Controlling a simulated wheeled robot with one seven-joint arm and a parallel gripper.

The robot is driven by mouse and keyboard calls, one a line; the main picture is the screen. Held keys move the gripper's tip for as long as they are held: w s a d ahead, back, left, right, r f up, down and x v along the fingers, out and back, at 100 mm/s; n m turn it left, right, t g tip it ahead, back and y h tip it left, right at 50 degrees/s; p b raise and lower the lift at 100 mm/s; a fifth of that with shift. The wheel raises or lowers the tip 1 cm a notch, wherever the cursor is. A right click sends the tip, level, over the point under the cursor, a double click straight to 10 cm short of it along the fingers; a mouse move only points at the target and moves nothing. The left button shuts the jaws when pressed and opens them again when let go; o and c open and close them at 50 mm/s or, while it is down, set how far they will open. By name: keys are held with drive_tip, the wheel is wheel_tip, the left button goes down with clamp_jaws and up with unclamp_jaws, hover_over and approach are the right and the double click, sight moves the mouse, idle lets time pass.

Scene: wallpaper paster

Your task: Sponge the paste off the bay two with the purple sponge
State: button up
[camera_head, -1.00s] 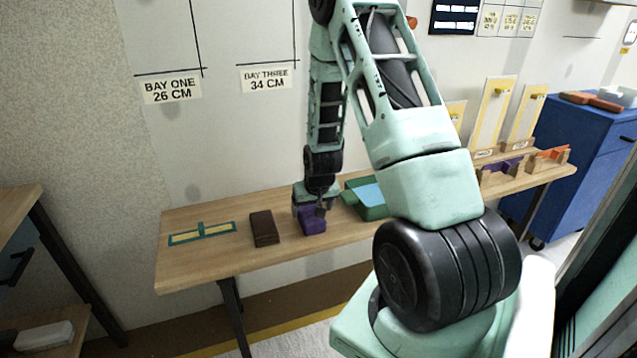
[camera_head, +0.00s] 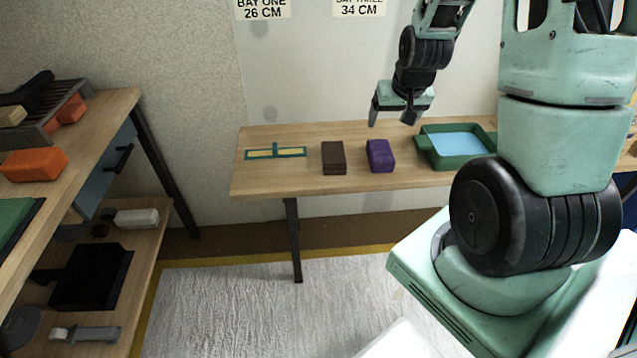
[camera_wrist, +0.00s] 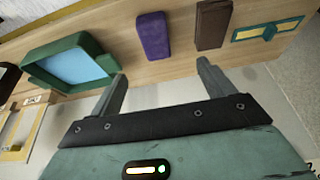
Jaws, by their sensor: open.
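The purple sponge (camera_head: 380,155) lies on the wooden wall table, between a dark brown block and a green tray of blue liquid. It also shows in the wrist view (camera_wrist: 153,36), beyond my fingertips. My gripper (camera_head: 393,117) is open and empty, raised above the table's back part near the wall, clear of the sponge. In the wrist view its two fingers (camera_wrist: 162,70) are spread, with nothing between them. Bay two is not readable in the current head view; only the bay one label (camera_head: 262,9) and bay three label (camera_head: 360,8) show.
The brown block (camera_head: 333,157) and a teal-and-yellow flat frame (camera_head: 275,152) lie left of the sponge; the green tray (camera_head: 456,162) is right. A shelf at left holds an orange block (camera_head: 34,165) and tools. The white floor mat (camera_head: 240,310) is clear.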

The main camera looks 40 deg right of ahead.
drive_tip(key=s+a+r+n+g+y, duration=0.1)
drive_tip(key=a+r+n+y, duration=0.15)
drive_tip(key=a, duration=1.05)
drive_tip(key=a+r+n+y, duration=0.1)
drive_tip(key=a+r+n, duration=0.25)
drive_tip(key=a, duration=0.85)
drive_tip(key=s+a+r+n+g, duration=0.3)
drive_tip(key=s+a+n, duration=0.5)
drive_tip(key=s+a, duration=0.7)
wheel_tip(320, 180, up, 14)
drive_tip(key=d+p, duration=0.1)
drive_tip(key=p, duration=1.3)
drive_tip(key=shift+s+r+p, duration=0.25)
drive_tip(key=shift+s+p, duration=0.1)
drive_tip(key=shift+s, duration=0.1)
drive_tip(key=shift+h, duration=0.25)
drive_tip(key=shift+o, duration=0.5)
